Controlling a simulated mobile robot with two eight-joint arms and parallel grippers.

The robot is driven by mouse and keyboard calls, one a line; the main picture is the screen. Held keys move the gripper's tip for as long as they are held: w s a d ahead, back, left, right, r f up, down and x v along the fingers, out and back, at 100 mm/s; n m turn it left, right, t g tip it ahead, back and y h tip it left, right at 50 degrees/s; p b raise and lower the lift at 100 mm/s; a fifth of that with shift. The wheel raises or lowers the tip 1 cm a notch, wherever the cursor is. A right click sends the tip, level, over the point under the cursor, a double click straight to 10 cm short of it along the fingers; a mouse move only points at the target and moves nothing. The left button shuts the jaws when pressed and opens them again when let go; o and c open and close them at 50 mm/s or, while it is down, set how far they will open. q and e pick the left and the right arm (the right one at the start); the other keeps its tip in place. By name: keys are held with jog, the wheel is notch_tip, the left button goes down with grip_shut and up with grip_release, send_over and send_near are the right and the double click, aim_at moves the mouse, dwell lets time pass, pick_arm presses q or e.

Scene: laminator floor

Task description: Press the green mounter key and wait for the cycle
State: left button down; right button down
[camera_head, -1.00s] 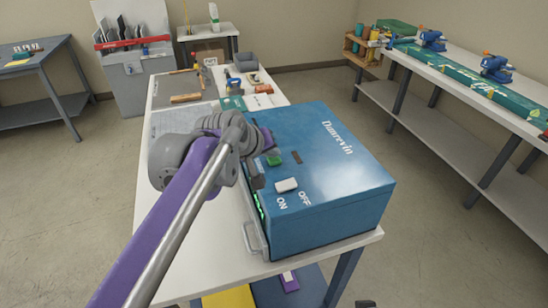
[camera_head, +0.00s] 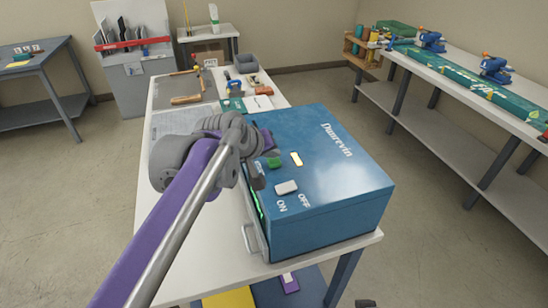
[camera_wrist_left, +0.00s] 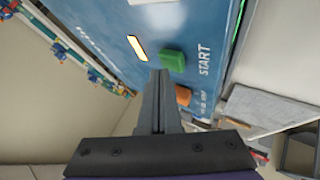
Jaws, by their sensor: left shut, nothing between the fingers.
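The blue mounter (camera_head: 335,185) stands on the white table. Its green key (camera_head: 274,162) is on top near the left edge; in the left wrist view the key (camera_wrist_left: 172,60) sits beside the word START. The small indicator next to it (camera_head: 296,159) glows yellow-white, and it is lit in the left wrist view too (camera_wrist_left: 137,48). My left gripper (camera_head: 258,180) is shut and empty, close beside the key. In the left wrist view its fingertips (camera_wrist_left: 160,76) are just short of the key's edge; I cannot tell whether they touch. My right gripper is not in view.
A white ON/OFF rocker switch (camera_head: 286,187) is on the mounter's top. An orange knob (camera_wrist_left: 183,96) is near the key. Tools and a grey bin (camera_head: 246,63) lie at the table's far end. A long workbench (camera_head: 470,90) stands at the right, with clear floor between.

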aim_at(272, 163)
pick_arm(q)
jog(key=shift+r, duration=0.4)
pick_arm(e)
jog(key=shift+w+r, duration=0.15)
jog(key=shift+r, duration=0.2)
pick_arm(q)
jog(key=shift+r, duration=0.1)
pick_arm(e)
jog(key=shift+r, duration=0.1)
